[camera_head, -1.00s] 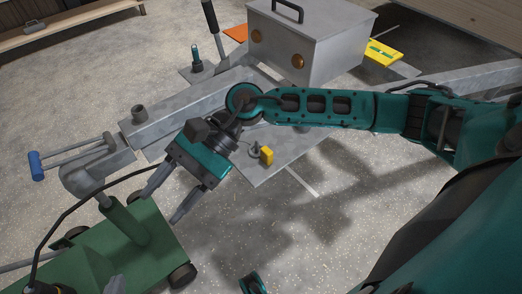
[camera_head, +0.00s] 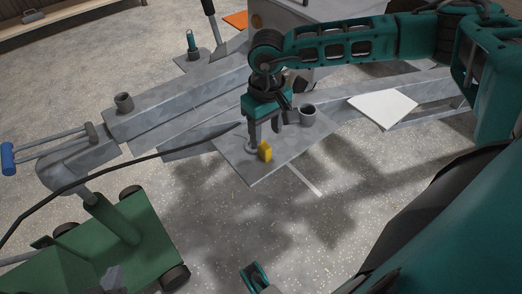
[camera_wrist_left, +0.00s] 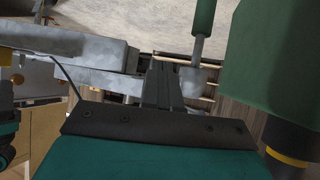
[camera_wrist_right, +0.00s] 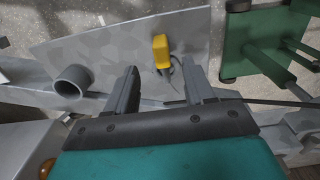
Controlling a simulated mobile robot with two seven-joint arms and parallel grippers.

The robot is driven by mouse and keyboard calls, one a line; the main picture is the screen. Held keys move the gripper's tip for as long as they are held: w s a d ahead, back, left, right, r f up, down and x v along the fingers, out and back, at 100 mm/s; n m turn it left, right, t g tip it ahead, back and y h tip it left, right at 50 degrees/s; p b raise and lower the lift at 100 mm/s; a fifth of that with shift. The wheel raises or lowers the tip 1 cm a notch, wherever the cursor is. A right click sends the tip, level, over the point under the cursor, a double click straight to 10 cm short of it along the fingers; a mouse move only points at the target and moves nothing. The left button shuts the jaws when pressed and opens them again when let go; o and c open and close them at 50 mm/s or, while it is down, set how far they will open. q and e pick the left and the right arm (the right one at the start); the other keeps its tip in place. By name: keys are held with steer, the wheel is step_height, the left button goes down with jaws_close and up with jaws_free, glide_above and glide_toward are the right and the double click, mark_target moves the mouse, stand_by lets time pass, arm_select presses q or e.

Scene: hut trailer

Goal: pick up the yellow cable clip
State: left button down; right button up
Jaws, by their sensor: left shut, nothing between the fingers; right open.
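The yellow cable clip (camera_head: 265,151) stands on the grey metal plate (camera_head: 250,176) of the trailer, near its front edge. A dark cable trails from it. In the right wrist view the clip (camera_wrist_right: 161,48) lies just beyond the fingertips, roughly in line with the gap. My right gripper (camera_wrist_right: 161,80) is open and empty; in the head view it points down beside the clip. I cannot tell whether it touches it. My left gripper (camera_wrist_left: 163,75) shows in the left wrist view, shut and empty, away from the clip. I cannot make it out surely in the head view.
A short grey tube (camera_head: 307,115) stands on the plate right of the clip. Trailer beams (camera_head: 185,105) run behind. A green cart (camera_head: 125,240) stands front left, with a black cable (camera_head: 110,175) above it. A white panel (camera_head: 383,104) lies right. Floor before the plate is clear.

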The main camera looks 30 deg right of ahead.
mark_target(264, 144)
steer(key=shift+w+a+f+b, duration=0.1)
steer(key=shift+f+b, duration=0.35)
steer(key=shift+f, duration=1.15)
steer(key=shift+w+f+b, duration=0.1)
steer(key=shift+f+b, duration=0.35)
steer(key=shift+f, duration=1.1)
steer(key=shift+r, duration=0.1)
steer(key=c, duration=1)
steer(key=shift+r, duration=0.15)
